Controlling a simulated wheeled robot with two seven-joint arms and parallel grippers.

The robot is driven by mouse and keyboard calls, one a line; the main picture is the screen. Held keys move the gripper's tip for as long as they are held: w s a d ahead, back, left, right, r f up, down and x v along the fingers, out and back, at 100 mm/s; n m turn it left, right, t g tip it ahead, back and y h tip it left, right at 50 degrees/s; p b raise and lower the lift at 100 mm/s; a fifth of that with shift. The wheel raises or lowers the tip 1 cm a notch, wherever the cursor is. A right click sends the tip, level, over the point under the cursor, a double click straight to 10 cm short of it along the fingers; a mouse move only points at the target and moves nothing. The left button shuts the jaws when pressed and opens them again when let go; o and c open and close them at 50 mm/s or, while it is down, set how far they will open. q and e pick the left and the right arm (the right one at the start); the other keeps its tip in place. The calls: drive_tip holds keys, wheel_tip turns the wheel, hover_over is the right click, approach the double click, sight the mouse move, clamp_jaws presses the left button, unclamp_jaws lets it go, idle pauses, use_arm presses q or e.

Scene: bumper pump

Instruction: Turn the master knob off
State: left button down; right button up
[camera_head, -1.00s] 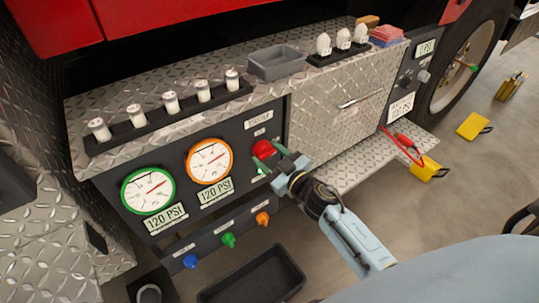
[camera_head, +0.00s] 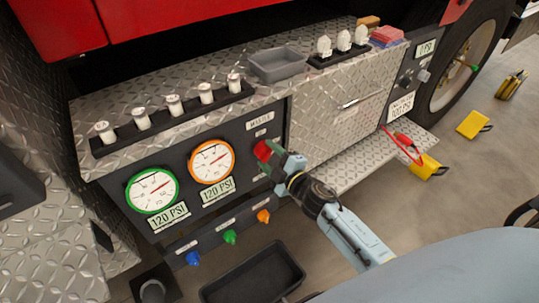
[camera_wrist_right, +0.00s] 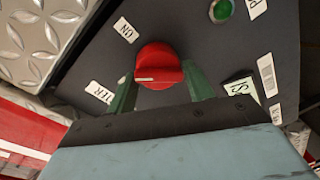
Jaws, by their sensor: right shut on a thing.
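The red master knob (camera_head: 262,151) sits on the dark panel below the MASTER label (camera_head: 260,121). My right gripper (camera_head: 275,161) is shut on it, partly hiding it in the head view. In the right wrist view the red knob (camera_wrist_right: 158,66) lies between the two green fingers of my right gripper (camera_wrist_right: 160,83). Its white pointer line faces left in that view. An ON label (camera_wrist_right: 126,30) is at the knob's upper left, and a green light (camera_wrist_right: 221,11) is at its upper right. My left gripper is not in view.
A green-ringed gauge (camera_head: 152,190) and an orange-ringed gauge (camera_head: 211,161), both labelled 120 PSI, are left of the knob. Blue, green and orange small knobs (camera_head: 230,237) sit below. A black bin (camera_head: 253,275) stands on the floor. A grey tray (camera_head: 277,64) is on the ledge.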

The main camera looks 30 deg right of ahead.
drive_tip(key=n, duration=0.3)
drive_tip(key=shift+w+d+r+h, duration=0.1)
drive_tip(key=shift+d+r+h, duration=0.05)
drive_tip(key=shift+h, duration=0.25)
drive_tip(key=n, duration=0.2)
drive_tip(key=shift+n+b, duration=0.3)
drive_tip(key=shift+n, duration=0.7)
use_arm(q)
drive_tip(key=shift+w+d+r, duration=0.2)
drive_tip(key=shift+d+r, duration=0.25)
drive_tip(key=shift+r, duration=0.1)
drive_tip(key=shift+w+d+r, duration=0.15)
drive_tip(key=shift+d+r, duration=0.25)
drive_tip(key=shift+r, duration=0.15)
use_arm(e)
drive_tip(key=shift+n, duration=0.4)
drive_tip(key=o, duration=0.8)
drive_tip(key=shift+c, duration=0.2)
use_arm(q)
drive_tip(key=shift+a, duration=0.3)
use_arm(e)
drive_tip(key=shift+o, duration=0.6)
drive_tip(key=shift+f, duration=0.2)
